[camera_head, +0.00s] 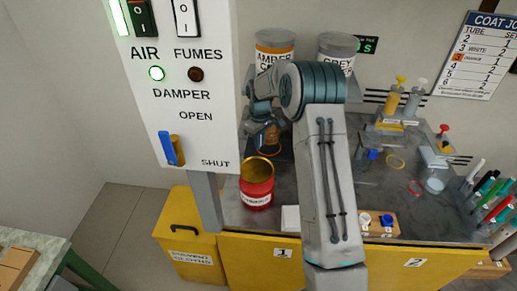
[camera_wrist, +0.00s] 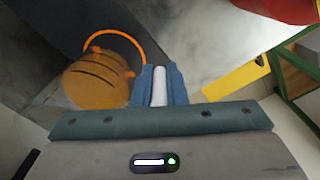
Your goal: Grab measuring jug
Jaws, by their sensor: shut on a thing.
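My gripper (camera_wrist: 160,88) shows in the wrist view with its blue fingers closed around a narrow pale piece. I take this to be the handle of the measuring jug, though the join is not clear. The amber-brown jug (camera_wrist: 95,82), with dark marks on its side and an orange arc over it, is just left of the fingers. In the head view the brown jug (camera_head: 270,139) shows only partly, under my gripper (camera_head: 264,128) and near the amber coat drum (camera_head: 274,48). My arm hides much of that area.
A red tin (camera_head: 257,186) stands at the bench's front left, beside the control panel post. A grey coat drum (camera_head: 337,52) is at the back. Syringes, rings and coloured rods (camera_head: 490,195) fill the right side. A yellow bin (camera_head: 183,235) stands left of the bench.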

